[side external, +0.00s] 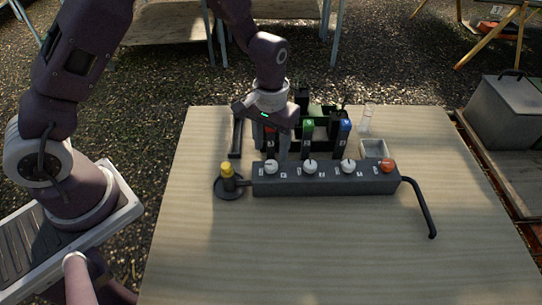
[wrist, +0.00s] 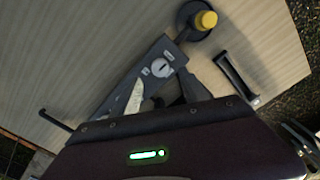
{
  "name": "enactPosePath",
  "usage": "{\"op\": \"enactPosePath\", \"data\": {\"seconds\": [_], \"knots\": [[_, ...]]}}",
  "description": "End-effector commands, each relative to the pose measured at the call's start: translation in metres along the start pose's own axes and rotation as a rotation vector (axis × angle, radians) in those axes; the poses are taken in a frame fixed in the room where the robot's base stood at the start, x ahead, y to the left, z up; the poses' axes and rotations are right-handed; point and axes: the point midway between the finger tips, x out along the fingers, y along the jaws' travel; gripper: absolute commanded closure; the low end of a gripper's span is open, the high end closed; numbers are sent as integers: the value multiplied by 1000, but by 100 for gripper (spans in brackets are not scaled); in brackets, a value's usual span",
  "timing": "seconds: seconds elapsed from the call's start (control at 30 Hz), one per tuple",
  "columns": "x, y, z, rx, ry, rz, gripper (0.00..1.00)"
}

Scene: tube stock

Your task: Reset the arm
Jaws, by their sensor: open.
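My gripper (side external: 274,150) is above the left part of a dark grey control bar (side external: 325,186), near its back edge. In the wrist view the open gripper (wrist: 163,94) has its two fingers apart, with the bar (wrist: 128,85) behind them and nothing visible between them. Whether the fingertips touch anything is unclear. My arm reaches over the table from the left, bent down at the wrist.
The bar carries white knobs (side external: 310,167) and an orange knob (side external: 387,165). A yellow-topped post (side external: 227,170) stands left; a bent rod (side external: 421,208) extends right. Upright green (side external: 307,139) and blue-topped (side external: 344,138) units, a clear tube (side external: 366,118) and square container (side external: 375,148) stand behind. The front table (side external: 300,250) is clear.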

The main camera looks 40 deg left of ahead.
Motion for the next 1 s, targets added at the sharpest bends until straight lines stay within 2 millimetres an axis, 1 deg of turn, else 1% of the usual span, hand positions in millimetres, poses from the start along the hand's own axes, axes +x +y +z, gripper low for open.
{"op": "enactPosePath", "data": {"seconds": [0.03, 0.1, 0.37, 0.43, 0.47, 0.53, 0.57, 0.6, 0.67, 0.7, 0.77, 0.8, 0.87, 0.9, 1.0], "knots": [[-7, 1, -1, 1, 3, 1, 48], [-14, 0, -1, 1, 3, 1, 48], [-16, 0, 0, 0, -1, 0, 48], [-20, 0, 0, 1, 4, 3, 48], [-27, -1, 1, 3, 11, 8, 48], [-58, -4, 5, 13, 42, 32, 48], [-78, -6, 9, 20, 62, 47, 48], [-107, -11, 18, 33, 93, 66, 48], [-150, -21, 39, 59, 145, 91, 48], [-174, -29, 55, 76, 181, 102, 48], [-205, -42, 83, 105, 237, 112, 48], [-220, -50, 102, 122, 274, 113, 48], [-237, -63, 132, 148, 329, 109, 48], [-244, -70, 150, 162, 364, 101, 48], [-250, -85, 185, 189, 432, 78, 48]]}}
